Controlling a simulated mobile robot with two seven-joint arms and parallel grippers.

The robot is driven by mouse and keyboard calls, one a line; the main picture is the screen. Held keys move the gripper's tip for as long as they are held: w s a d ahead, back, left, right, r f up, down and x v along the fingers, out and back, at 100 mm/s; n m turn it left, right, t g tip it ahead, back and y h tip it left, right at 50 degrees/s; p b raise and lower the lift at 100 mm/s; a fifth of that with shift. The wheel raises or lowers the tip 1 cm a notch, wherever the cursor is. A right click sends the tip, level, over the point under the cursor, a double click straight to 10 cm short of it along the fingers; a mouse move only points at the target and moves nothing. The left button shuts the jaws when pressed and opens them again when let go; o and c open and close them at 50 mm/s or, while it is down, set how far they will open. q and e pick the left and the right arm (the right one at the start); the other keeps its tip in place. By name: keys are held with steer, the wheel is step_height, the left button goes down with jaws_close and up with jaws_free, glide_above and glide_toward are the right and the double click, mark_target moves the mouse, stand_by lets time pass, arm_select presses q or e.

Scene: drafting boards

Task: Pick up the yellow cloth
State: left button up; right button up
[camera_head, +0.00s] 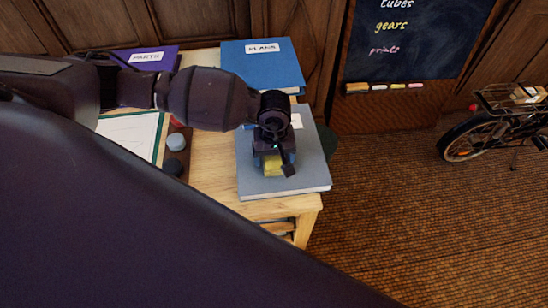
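The yellow cloth (272,167) shows as a small yellow patch on or just above the grey book (305,179) at the right end of the wooden table. My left gripper (276,171) points down right over the cloth and hides much of it. One dark fingertip shows at the cloth's right side. I cannot tell whether the fingers are closed on the cloth or only around it. My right gripper is not in view.
A blue book (262,62) and a purple one (146,57) lie at the back of the table (211,160). A green-edged sheet (130,132) and small round items (175,142) are at left. A chalkboard (410,45) and bicycle (495,120) stand beyond clear floor.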

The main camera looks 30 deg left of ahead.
arm_select(q)
steer(key=c, duration=0.7)
steer(key=shift+r, duration=0.1)
